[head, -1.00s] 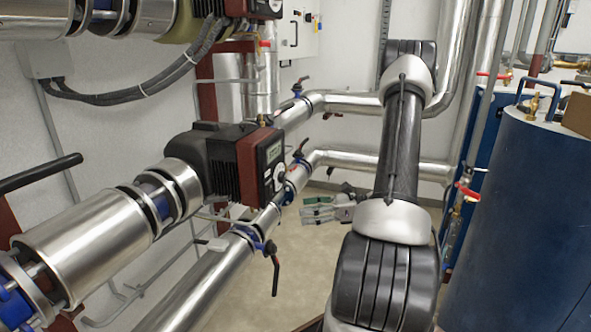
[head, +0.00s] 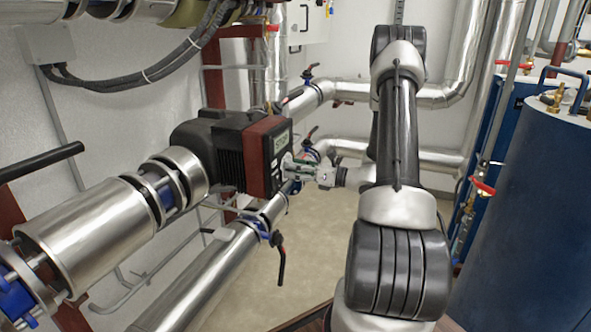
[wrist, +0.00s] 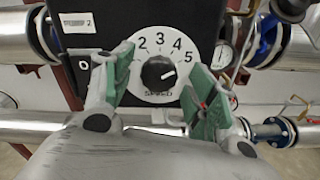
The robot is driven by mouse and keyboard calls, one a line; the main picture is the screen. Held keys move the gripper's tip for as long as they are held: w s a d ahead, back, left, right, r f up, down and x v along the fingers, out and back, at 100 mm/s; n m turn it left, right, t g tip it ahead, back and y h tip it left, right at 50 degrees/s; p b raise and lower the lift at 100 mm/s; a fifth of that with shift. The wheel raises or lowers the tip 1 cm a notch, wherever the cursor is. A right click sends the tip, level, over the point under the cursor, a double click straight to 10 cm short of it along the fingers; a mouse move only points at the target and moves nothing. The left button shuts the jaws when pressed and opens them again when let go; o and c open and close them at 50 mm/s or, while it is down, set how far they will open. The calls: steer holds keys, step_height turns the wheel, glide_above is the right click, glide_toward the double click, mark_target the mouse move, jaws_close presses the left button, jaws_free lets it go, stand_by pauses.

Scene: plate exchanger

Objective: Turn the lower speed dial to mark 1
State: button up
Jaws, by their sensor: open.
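The lower speed dial shows in the wrist view as a round black knob (wrist: 158,74) on a white disc (wrist: 160,50). Numbers 2 to 5 are readable; mark 1 is hidden behind the left finger. The knob's white pointer line points right, near or just below the 5. My gripper (wrist: 161,62) is open, with one green-padded finger on each side of the knob and gaps between them and it. In the head view my gripper (head: 303,167) is at the front face of the dark pump (head: 222,155), covering the dial there.
Silver pipes (head: 100,233) run along the left and below the pump. A valve with a black handle (head: 281,262) hangs below. Another pipe (head: 430,161) runs behind my arm. A blue tank (head: 530,200) stands at the right. Floor between is clear.

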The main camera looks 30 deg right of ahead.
steer(key=shift+a, duration=0.1)
steer(key=shift+c, duration=0.5)
steer(key=c, duration=1)
steer(key=shift+o, duration=0.2)
steer(key=shift+n, duration=0.4)
steer(key=n, duration=2.3)
steer(key=shift+f, duration=0.15)
